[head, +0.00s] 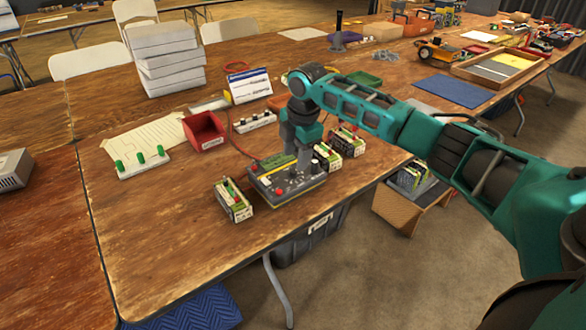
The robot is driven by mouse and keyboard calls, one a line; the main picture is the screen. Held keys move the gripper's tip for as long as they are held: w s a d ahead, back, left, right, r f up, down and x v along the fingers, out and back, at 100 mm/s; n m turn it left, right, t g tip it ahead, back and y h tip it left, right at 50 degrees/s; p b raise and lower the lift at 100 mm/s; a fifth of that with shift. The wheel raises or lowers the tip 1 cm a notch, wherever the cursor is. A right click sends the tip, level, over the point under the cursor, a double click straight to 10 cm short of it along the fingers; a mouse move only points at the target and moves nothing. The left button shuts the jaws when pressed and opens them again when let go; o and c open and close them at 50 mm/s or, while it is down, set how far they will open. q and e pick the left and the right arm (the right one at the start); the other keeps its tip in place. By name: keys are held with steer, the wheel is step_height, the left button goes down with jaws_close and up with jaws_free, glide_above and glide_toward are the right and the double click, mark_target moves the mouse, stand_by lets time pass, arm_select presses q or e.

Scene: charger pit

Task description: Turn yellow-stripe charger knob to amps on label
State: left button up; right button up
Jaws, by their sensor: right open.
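The dark charger (290,197) with a yellow stripe along its edge sits near the table's front edge. Red and black parts show on its top, but its dial marks are too small to read. My right gripper (304,165) reaches down over the charger's back right part. Its fingers hide what is under them, so I cannot tell whether they touch a knob. The gripper is open. Small battery packs with pale labels stand beside the charger: one at left (233,200) and others at right (327,158), (347,140). Label amps are unreadable here. My left gripper is out of view.
A red bin (204,131) and a white power strip (255,122) lie behind the charger. A rack with green pieces (142,163) stands on the left. White boxes (168,60) are stacked farther back. The table's front left is clear.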

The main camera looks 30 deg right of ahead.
mark_target(294, 170)
steer(key=shift+w+f+b, duration=0.15)
steer(key=shift+w+f, duration=0.1)
steer(key=shift+f, duration=0.9)
steer(key=shift+w+f+b, duration=0.15)
steer(key=shift+w+f, duration=0.05)
steer(key=shift+f, duration=0.95)
jaws_close()
